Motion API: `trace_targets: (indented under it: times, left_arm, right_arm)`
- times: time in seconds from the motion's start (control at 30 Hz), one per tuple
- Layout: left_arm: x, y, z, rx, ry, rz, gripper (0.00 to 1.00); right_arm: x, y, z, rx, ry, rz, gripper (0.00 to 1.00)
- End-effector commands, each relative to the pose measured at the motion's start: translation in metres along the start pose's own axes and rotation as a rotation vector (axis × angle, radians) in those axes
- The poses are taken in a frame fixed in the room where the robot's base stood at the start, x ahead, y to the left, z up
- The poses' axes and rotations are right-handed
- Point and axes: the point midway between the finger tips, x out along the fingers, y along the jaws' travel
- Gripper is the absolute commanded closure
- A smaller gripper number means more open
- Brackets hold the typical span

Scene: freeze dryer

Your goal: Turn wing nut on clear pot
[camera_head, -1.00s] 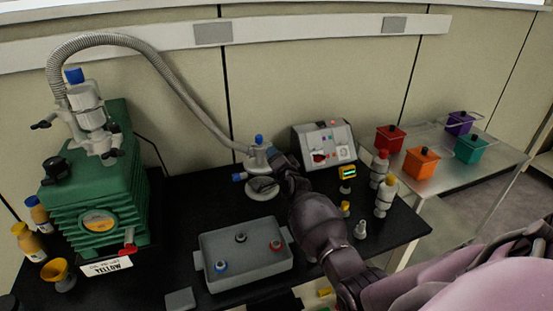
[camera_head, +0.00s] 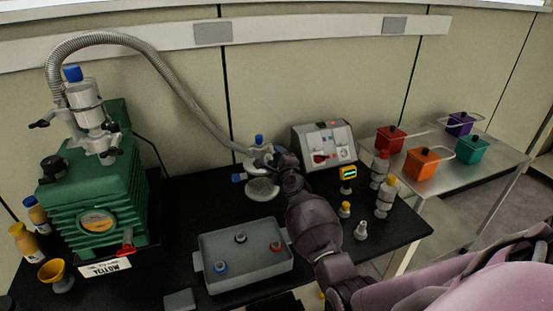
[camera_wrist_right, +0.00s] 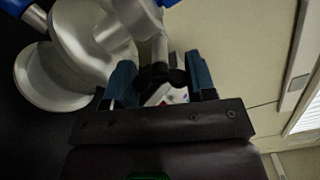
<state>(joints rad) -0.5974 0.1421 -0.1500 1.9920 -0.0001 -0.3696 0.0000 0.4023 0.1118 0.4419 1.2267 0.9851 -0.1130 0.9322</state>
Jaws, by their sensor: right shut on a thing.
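The pot (camera_head: 262,187) stands on the black bench below the end of the ribbed hose. It looks grey and glassy, with a blue-capped valve (camera_head: 258,140) on top and another blue knob (camera_head: 238,177) at its left. In the right wrist view its shiny body and round base (camera_wrist_right: 45,85) fill the upper left. My right gripper (camera_head: 268,157) is at the upper right side of the pot fitting. In the right wrist view its two blue-grey fingers (camera_wrist_right: 160,84) are closed on the black wing nut (camera_wrist_right: 158,74), one on each side. In the head view the gripper hides the wing nut. My left gripper is out of view.
A grey tray (camera_head: 210,242) with coloured-knob parts lies in front of the pot. A green pump (camera_head: 90,200) stands at the left, and a grey control box (camera_head: 309,135) is behind my right arm. Bottles (camera_head: 386,198) and small fittings stand to the right.

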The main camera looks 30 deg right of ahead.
Motion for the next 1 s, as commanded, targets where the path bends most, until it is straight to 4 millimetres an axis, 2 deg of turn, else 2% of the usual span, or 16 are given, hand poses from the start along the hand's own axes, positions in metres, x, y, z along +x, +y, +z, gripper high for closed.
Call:
trace_targets:
  times: [0.6, 1.0]
  left_arm:
    - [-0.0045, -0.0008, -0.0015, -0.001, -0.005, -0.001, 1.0]
    - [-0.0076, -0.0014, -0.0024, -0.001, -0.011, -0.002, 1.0]
  right_arm:
    - [-0.0002, -0.0003, 0.0002, 0.579, 0.001, 0.0, 0.73]
    - [-0.0002, 0.0, -0.0001, 0.829, 0.001, 0.0, 0.73]
